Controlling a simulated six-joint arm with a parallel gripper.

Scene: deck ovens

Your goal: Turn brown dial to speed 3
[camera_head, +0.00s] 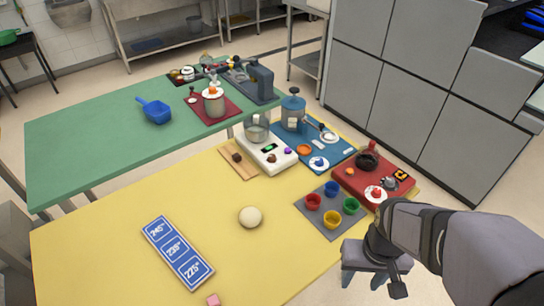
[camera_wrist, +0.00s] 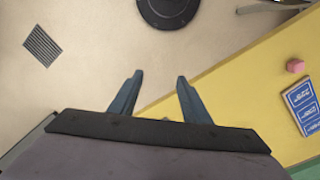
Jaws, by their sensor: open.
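A white device (camera_head: 262,146) with a small green display stands near the back edge of the yellow table. A small brown knob (camera_head: 271,158) sits on its front and a purple knob (camera_head: 288,151) beside it. Another dark brown piece (camera_head: 237,157) is on a wooden board left of it. I cannot tell which is the brown dial, and any speed marks are too small to read. My gripper (camera_head: 374,284) is beyond the yellow table's right edge, far from both. Its two fingers stand apart and empty in the wrist view (camera_wrist: 159,82), over floor and table edge.
A grey mat (camera_head: 332,226) with several coloured cups and a red panel (camera_head: 402,176) lie between my gripper and the white device.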

